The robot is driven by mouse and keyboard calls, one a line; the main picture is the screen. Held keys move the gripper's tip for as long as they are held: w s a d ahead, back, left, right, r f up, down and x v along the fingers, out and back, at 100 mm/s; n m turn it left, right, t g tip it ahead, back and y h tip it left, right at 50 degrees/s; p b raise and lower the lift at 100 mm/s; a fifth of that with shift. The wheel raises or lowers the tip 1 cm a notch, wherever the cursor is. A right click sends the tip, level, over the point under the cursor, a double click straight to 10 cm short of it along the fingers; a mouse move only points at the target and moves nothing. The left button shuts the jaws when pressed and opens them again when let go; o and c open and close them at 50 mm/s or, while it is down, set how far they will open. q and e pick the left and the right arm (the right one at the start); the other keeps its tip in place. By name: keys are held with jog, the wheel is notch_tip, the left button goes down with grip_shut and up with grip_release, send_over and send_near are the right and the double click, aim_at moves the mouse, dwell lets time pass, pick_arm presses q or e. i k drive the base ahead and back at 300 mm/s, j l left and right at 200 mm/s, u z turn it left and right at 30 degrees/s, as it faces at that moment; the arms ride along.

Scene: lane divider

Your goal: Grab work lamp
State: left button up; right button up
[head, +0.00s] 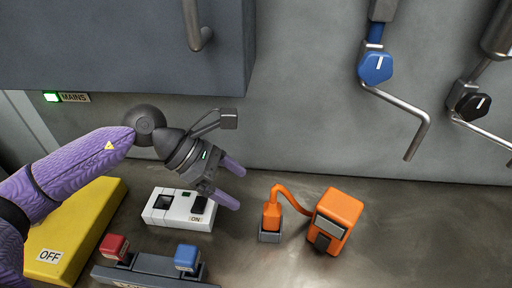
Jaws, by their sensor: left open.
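The orange work lamp (337,214) stands on the grey bench, right of centre. It has a boxy orange body with a dark front panel. A curved orange cord or neck joins it to a small orange piece (271,215) seated in a grey holder. My left gripper (231,183) comes in from the left with its two purple fingers apart. It is empty, to the left of the lamp and apart from it. It appears above the white switch box. My right gripper is not in view.
A white switch box (165,217) marked ON lies below my left gripper. A yellow block (90,215) marked OFF and a grey rack (150,270) with red and blue pieces are at left. Blue (375,68) and black (470,102) valve handles hang at right. The front right bench is clear.

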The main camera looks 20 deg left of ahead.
aim_at(335, 215)
jog(key=k, duration=1.5)
